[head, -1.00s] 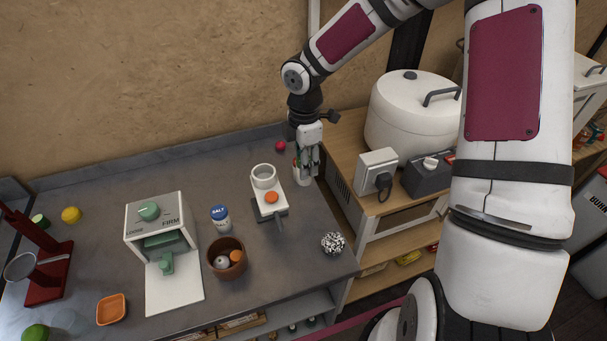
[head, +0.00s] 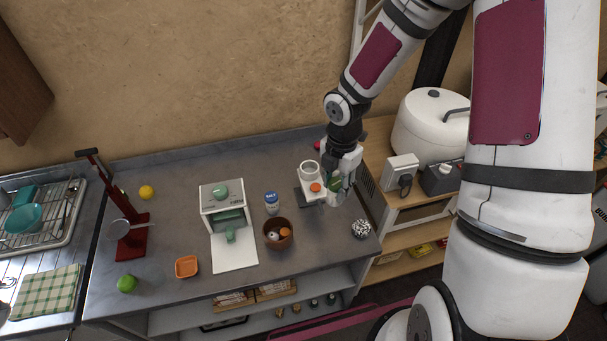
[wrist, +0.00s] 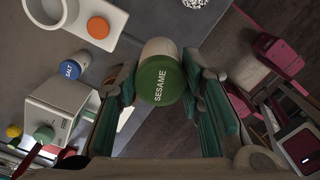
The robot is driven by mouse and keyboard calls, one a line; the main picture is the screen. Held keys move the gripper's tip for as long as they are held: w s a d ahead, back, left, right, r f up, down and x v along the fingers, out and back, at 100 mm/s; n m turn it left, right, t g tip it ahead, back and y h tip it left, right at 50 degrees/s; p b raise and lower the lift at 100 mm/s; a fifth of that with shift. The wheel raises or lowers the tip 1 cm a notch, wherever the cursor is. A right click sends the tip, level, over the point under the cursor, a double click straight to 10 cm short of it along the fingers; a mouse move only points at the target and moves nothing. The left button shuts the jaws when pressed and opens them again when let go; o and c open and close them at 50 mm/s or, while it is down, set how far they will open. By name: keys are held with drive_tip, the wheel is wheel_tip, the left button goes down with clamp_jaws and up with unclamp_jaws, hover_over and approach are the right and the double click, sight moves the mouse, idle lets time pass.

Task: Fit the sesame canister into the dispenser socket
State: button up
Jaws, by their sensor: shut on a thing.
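The sesame canister (wrist: 160,75) has a green lid marked SESAME and a pale body. My gripper (wrist: 162,90) is shut on it, a finger on each side, in the wrist view. In the head view, the canister (head: 335,186) is partly hidden by my gripper (head: 337,180). The white dispenser (head: 314,197) stands just to its left, with a round ring-shaped socket (head: 309,169) and an orange button (head: 315,188). In the wrist view the dispenser (wrist: 78,14) is at upper left, apart from the canister.
A salt jar (head: 271,203), a brown bowl (head: 278,243) and a white press (head: 222,205) stand left of the dispenser. A speckled ball (head: 361,229) lies near the counter's right front. A wooden cart (head: 372,172) with a white cooker (head: 428,128) stands at right.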

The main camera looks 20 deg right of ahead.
drive_tip(key=shift+s+a+r, duration=0.1)
drive_tip(key=shift+s+r, duration=0.05)
drive_tip(key=shift+s, duration=0.1)
drive_tip(key=shift+w+a+f+b, duration=0.35)
drive_tip(key=shift+w+f+b, duration=0.6)
drive_tip(key=shift+w, duration=1.7)
drive_tip(key=shift+w+a+f+b, duration=0.4)
drive_tip(key=shift+w+f+b, duration=0.6)
drive_tip(key=shift+w, duration=1.6)
drive_tip(key=shift+w+a+f+b, duration=0.5)
drive_tip(key=shift+w+b, duration=0.75)
drive_tip(key=shift+w, duration=1.4)
drive_tip(key=shift+d+f, duration=0.15)
drive_tip(key=shift+f, duration=0.1)
drive_tip(key=o, duration=1.2)
